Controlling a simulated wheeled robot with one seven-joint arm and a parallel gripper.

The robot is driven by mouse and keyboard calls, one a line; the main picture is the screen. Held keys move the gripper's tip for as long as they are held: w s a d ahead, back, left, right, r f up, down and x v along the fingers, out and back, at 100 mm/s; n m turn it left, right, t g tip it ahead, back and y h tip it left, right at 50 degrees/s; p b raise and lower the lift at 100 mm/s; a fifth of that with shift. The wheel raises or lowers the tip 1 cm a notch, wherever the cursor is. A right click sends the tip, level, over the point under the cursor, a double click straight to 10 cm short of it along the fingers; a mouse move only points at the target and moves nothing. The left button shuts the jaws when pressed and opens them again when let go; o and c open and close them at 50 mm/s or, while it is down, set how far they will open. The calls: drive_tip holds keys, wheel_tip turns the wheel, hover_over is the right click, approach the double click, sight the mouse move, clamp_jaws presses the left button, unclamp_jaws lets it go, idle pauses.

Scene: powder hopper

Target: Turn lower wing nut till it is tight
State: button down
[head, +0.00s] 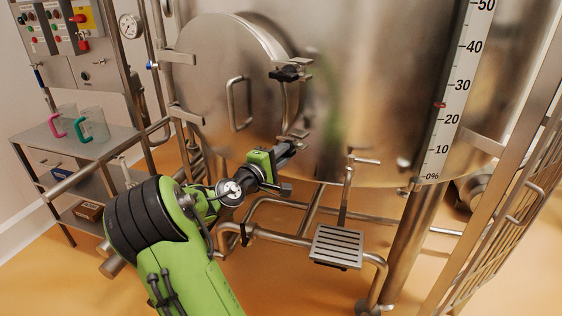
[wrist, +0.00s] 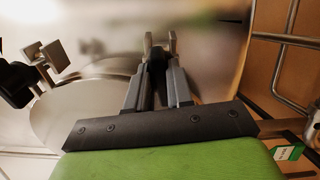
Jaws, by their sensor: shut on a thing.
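The steel hopper's round door (head: 215,75) is closed against the tank, with a grab handle on its face. The lower wing nut is at the door's lower right edge, mostly hidden by my gripper (head: 288,148). Its metal bracket (head: 297,135) shows just above the fingers. In the wrist view my gripper (wrist: 160,42) has its fingers closed around a small dark piece (wrist: 157,62), the lower wing nut. The upper wing nut (head: 287,73) is black, sits at the door's upper right edge and also shows at the left of the wrist view (wrist: 15,82).
A level scale (head: 455,100) runs up the tank at right. A shelf (head: 85,145) with two jugs stands at left. A railing (head: 500,190) is at far right.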

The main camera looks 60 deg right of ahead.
drive_tip(key=shift+f+m+b, duration=0.15)
drive_tip(key=shift+m+b, duration=0.3)
drive_tip(key=shift+m, duration=0.25)
drive_tip(key=shift+a, duration=0.1)
drive_tip(key=c, duration=1.1)
unclamp_jaws()
drive_tip(key=a, duration=0.5)
drive_tip(key=w+a, duration=0.1)
drive_tip(key=a, duration=0.4)
drive_tip(key=w+a, duration=0.1)
drive_tip(key=a, duration=0.4)
drive_tip(key=shift+a, duration=0.2)
